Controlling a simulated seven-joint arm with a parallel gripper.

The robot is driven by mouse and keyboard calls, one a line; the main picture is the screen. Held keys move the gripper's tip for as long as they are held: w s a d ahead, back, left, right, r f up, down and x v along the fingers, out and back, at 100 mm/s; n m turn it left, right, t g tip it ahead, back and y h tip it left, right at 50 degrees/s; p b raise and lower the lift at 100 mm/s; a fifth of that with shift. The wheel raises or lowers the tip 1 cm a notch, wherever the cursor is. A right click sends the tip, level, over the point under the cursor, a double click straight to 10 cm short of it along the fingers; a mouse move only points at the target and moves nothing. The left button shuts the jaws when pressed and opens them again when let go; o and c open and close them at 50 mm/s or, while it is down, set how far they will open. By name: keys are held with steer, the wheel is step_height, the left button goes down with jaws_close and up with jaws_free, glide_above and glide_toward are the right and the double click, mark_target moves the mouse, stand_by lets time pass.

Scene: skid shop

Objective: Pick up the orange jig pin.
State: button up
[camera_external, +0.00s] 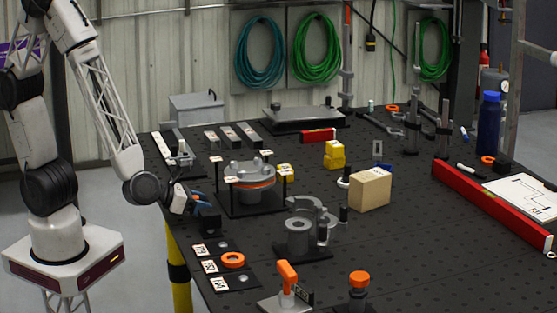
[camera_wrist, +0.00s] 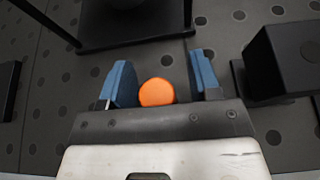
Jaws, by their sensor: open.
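The orange jig pin shows in the wrist view as a round orange top (camera_wrist: 156,92), seen from above. It lies between the two blue fingers of my gripper (camera_wrist: 162,80), nearer the left finger, with a dark gap on its right. The fingers are apart and not closed on it. In the external view my gripper (camera_external: 197,199) is low over the left edge of the dark table.
A black block (camera_wrist: 285,62) stands close right of my gripper in the wrist view. A dark fixture frame (camera_wrist: 140,44) lies just ahead. In the external view, an orange ring (camera_external: 233,259) sits on a labelled plate, and a cardboard box (camera_external: 370,190) stands mid-table.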

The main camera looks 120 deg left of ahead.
stand_by(0.3)
steer(key=c, duration=1)
steer(key=shift+r, duration=0.2)
steer(key=shift+r, duration=0.55)
step_height(320, 180, up, 2)
steer(key=s+d, duration=0.1)
steer(key=s, duration=0.4)
steer(key=s+d+r, duration=0.1)
steer(key=s, duration=0.4)
steer(key=s+d, duration=0.1)
steer(key=s, duration=0.4)
steer(key=shift+s+r, duration=0.25)
steer(key=shift+s, duration=0.1)
